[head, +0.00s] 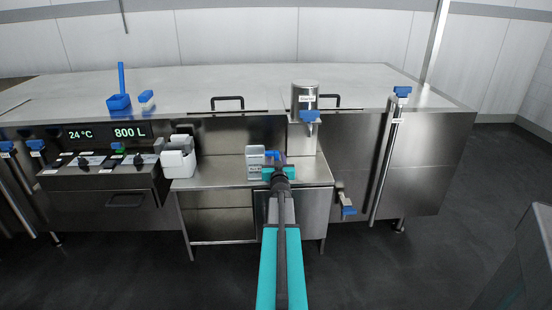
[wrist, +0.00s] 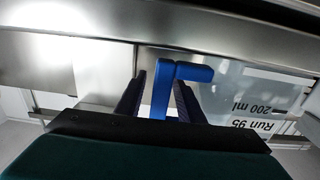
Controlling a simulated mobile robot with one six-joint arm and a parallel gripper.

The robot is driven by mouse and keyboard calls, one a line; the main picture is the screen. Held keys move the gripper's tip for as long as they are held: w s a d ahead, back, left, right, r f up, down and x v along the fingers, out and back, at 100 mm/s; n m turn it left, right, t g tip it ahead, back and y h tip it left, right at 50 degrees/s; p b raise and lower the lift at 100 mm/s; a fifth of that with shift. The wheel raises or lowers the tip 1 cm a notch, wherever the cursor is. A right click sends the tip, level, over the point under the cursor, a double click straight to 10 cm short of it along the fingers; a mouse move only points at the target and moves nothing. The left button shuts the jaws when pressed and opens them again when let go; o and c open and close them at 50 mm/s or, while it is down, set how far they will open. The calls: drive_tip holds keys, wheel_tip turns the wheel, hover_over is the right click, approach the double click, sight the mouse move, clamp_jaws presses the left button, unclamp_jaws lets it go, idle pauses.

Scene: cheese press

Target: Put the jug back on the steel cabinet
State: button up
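The jug (head: 255,163) is a small, clear, whitish measuring jug with a blue handle. In the head view it appears upright on the top of the steel cabinet (head: 215,181), though its contact with the top is hard to make out. In the wrist view the jug's printed side (wrist: 262,105) reads "200 ml" and "Run 95". My gripper (head: 279,166) is at the jug's right side. In the wrist view my gripper (wrist: 160,85) has its fingers apart on either side of the blue handle, with a gap showing at the left finger.
A white container (head: 178,163) stands at the cabinet's left end. The long steel vat (head: 230,85) lies behind, with a blue-handled pipe (head: 386,160) at right. The cabinet top between container and jug is clear.

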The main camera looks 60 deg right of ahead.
idle(0.3)
drive_tip(key=shift+r, duration=0.2)
drive_tip(key=v, duration=1.2)
idle(0.4)
idle(0.8)
